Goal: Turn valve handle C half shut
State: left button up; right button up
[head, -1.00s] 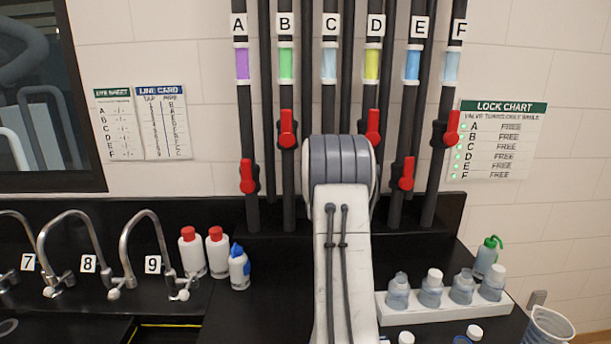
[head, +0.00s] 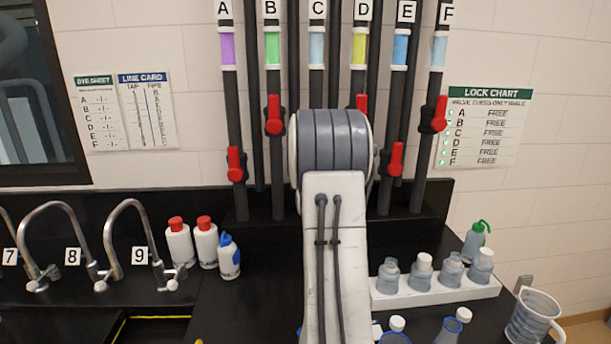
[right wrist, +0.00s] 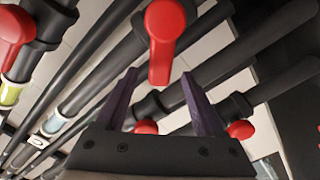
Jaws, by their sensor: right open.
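Pipe C's light-blue band (head: 317,48) shows in the head view under its letter label. My right arm stands in front of the lower pipe and hides valve handle C there. In the right wrist view, a red handle (right wrist: 165,38), which looks to be C on the pipe with the light-blue band, is straight ahead of my right gripper (right wrist: 159,76). The two fingers are apart, and the handle's free end shows between their tips. I cannot tell whether they touch it. The handle lies at a slant to its pipe. My left gripper is out of view.
Red handles A (head: 236,163), B (head: 274,115), D (head: 361,103), E (head: 396,158) and F (head: 440,114) flank the arm closely. The lock chart (head: 483,125) marks every valve FREE. Bottles on a white rack (head: 436,292) stand on the bench at right.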

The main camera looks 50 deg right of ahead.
jog(key=b+v, duration=0.1)
jog(key=v, duration=0.5)
jog(key=shift+b, duration=0.35)
